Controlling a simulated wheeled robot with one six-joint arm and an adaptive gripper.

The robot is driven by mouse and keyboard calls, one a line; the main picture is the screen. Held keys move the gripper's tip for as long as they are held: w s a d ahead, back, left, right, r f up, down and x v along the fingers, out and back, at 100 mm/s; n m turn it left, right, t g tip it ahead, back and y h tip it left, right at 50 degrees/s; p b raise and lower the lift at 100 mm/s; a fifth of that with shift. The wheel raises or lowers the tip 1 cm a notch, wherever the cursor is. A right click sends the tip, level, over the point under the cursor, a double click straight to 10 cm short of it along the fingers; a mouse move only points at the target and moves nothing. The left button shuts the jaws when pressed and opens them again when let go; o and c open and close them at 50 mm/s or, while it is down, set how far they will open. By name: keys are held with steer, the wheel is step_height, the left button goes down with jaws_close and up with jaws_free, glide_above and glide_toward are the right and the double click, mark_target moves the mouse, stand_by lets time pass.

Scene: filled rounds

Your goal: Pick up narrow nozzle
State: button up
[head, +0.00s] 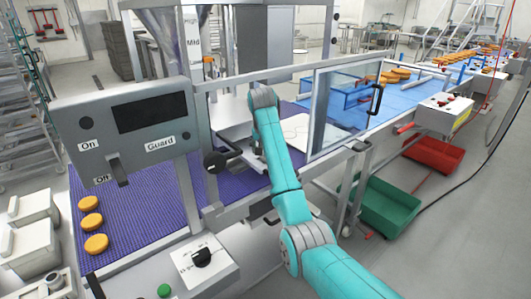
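I cannot make out a narrow nozzle for certain in the head view. My teal arm reaches from the bottom right up to the open guard of the machine, and its grey joint is in front of the opening. My gripper is not visible; the far part of the arm is hidden behind its nearer links and the machine frame. A small upright part with an orange tip (208,61) stands inside the machine frame, too small to identify.
A control panel (128,130) with On, Off and Guard labels is at left. Orange rounds (91,220) lie on the purple belt (135,212). A clear guard door (342,108) stands right of my arm. Green (392,208) and red (434,158) crates sit on the floor.

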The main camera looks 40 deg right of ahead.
steer(key=shift+f, duration=0.7)
steer(key=shift+w+d+f, duration=0.15)
steer(key=shift+f, duration=0.1)
steer(key=c, duration=1.3)
steer(key=shift+o, duration=0.2)
steer(key=shift+r, duration=0.15)
